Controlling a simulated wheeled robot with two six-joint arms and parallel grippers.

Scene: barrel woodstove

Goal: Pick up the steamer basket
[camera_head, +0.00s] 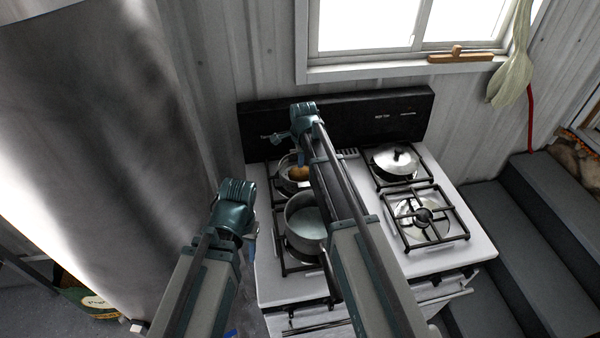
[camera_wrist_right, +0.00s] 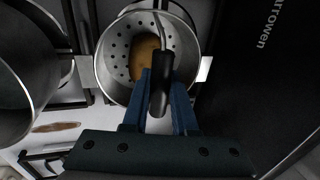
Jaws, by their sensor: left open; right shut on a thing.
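The steamer basket (camera_wrist_right: 116,71) is a round metal bowl with small holes, a thin upright metal stem and a black handle grip (camera_wrist_right: 158,93). A brown rounded thing (camera_wrist_right: 146,62) lies inside it. In the head view the basket (camera_head: 286,181) is at the back left burner, partly hidden by my right arm. My right gripper (camera_wrist_right: 161,84) is shut on the black handle; in the head view this gripper (camera_head: 284,138) is above the basket. I cannot tell whether the basket touches the grate. My left gripper (camera_head: 248,222) is open and empty, left of the stove's front.
A pot (camera_head: 304,222) stands on the front left burner, close to the basket. A lidded pan (camera_head: 395,161) is on the back right burner. The front right grate (camera_head: 426,217) is empty. The black backsplash (camera_head: 350,116) rises behind; a large metal cylinder (camera_head: 90,120) stands at left.

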